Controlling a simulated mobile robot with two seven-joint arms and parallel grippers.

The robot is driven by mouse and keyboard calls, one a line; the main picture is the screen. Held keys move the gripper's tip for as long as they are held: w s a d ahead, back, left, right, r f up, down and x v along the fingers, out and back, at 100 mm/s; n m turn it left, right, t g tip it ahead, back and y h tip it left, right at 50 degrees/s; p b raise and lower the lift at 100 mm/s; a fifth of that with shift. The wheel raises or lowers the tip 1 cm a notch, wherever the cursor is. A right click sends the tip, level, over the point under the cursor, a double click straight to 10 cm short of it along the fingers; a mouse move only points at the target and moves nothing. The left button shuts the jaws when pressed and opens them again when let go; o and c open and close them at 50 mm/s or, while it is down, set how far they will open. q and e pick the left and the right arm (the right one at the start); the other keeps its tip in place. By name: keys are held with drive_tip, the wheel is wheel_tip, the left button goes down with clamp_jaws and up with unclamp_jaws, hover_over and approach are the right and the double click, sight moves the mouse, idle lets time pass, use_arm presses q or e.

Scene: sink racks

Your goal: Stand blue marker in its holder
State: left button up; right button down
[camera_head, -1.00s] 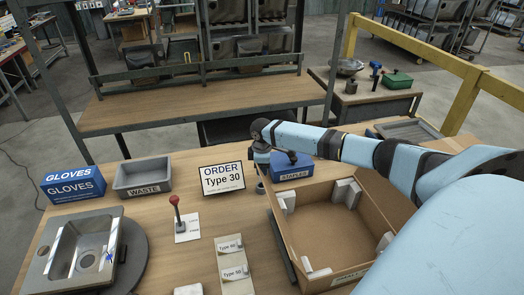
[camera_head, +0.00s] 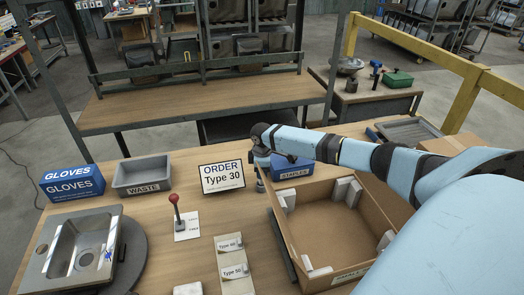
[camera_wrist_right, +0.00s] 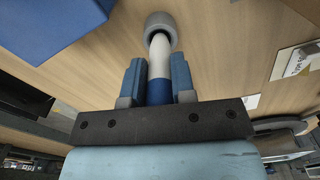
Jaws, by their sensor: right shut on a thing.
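The blue marker (camera_wrist_right: 158,92) shows in the right wrist view with a blue end and a white body. My right gripper (camera_wrist_right: 158,70) is shut on it, one finger on each side. The marker's far end lines up with the round grey holder (camera_wrist_right: 163,20) and overlaps its opening; I cannot tell how deep it sits. In the head view my right gripper (camera_head: 261,171) points down at the bench beside the cardboard box, left of the blue staples box. The marker and holder are mostly hidden there. My left gripper is not in view.
The open cardboard box (camera_head: 285,240) stands just right of my right gripper, with the staples box (camera_head: 291,173) behind. The order sign (camera_head: 222,177) is close on the left.

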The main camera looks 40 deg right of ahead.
drive_tip(key=shift+f, duration=0.65)
drive_tip(key=c, duration=0.9)
unclamp_jaws()
drive_tip(key=shift+o, duration=0.2)
wheel_tip(320, 180, up, 14)
drive_tip(key=shift+f+b, duration=0.1)
drive_tip(key=shift+b, duration=0.3)
